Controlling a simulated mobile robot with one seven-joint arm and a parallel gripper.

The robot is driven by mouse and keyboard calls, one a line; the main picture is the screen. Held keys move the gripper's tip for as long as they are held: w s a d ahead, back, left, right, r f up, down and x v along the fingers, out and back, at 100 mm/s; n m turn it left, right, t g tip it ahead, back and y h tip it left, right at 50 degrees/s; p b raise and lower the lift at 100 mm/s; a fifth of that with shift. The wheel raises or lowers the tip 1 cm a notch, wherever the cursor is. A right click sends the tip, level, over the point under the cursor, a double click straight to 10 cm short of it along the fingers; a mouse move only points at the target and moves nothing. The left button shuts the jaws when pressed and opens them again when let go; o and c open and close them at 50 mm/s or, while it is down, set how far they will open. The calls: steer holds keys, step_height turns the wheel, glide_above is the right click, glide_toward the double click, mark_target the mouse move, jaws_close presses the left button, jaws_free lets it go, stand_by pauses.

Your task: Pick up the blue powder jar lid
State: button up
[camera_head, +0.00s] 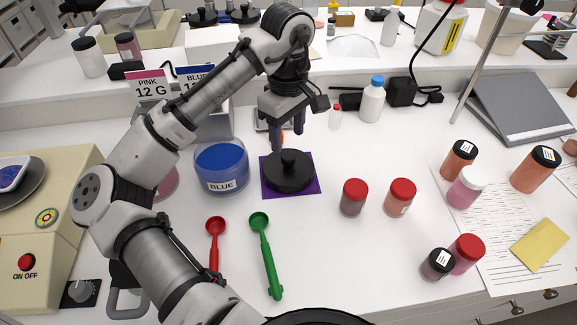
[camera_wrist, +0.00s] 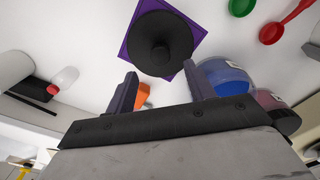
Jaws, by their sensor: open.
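The blue powder jar (camera_head: 221,170) stands on the bench, labelled BLUE, with blue powder showing at its top. A black round lid with a centre knob (camera_head: 289,170) lies on a purple square mat (camera_head: 310,188) just right of the jar. My gripper (camera_head: 288,136) is open and empty above and behind the lid, fingers pointing down. In the wrist view the lid (camera_wrist: 160,45) sits beyond the spread fingers (camera_wrist: 158,92), apart from them, and the blue jar (camera_wrist: 222,78) shows beside the right finger.
A red scoop (camera_head: 215,240) and a green scoop (camera_head: 265,250) lie in front. Two red-lidded jars (camera_head: 354,197) stand right of the mat. A pink jar is partly hidden behind my arm. An orange item (camera_wrist: 142,96) shows between my fingers. Bare bench lies between mat and scoops.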

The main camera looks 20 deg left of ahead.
mark_target(288, 155)
steer(key=shift+s+d+f+p, duration=0.1)
steer(key=shift+f+p, duration=0.6)
steer(key=shift+f, duration=2.75)
steer(key=shift+c, duration=0.2)
steer(key=c, duration=1)
steer(key=shift+r, duration=0.15)
